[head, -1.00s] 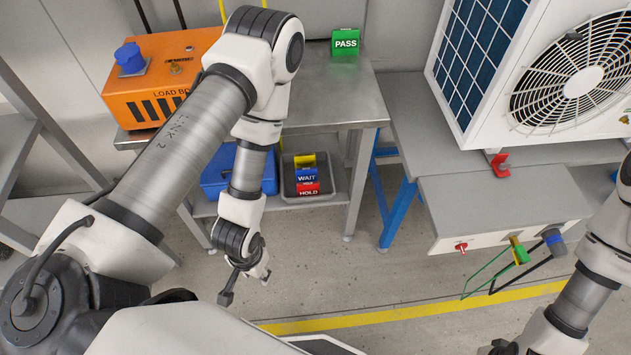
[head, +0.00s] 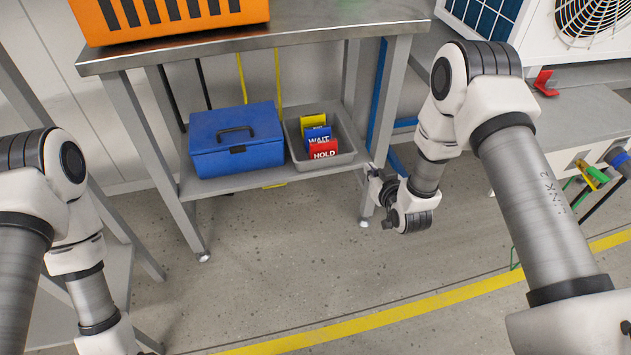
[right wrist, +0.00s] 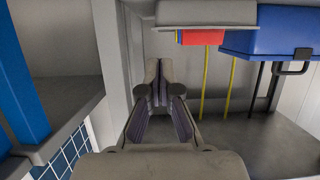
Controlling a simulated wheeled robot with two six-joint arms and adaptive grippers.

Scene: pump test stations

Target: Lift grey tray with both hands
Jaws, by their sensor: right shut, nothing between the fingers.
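The grey tray (head: 351,160) is a shallow open bin on the lower shelf of a metal table. It holds a yellow tag, a blue WAIT tag and a red HOLD tag. My right gripper (head: 371,172) is close to the tray's right end, beside the table's front right leg; I cannot tell whether it touches the tray. In the right wrist view its fingers (right wrist: 157,68) are shut and empty, and the tray (right wrist: 205,13) shows upside down at the top, just beyond the fingertips. My left arm is at the lower left of the head view, its gripper out of frame.
A blue toolbox (head: 237,152) stands close to the tray's left side on the lower shelf (head: 235,182). The metal table's top (head: 290,38) overhangs both and bears an orange unit (head: 165,27). Table legs flank the shelf. The floor in front is clear.

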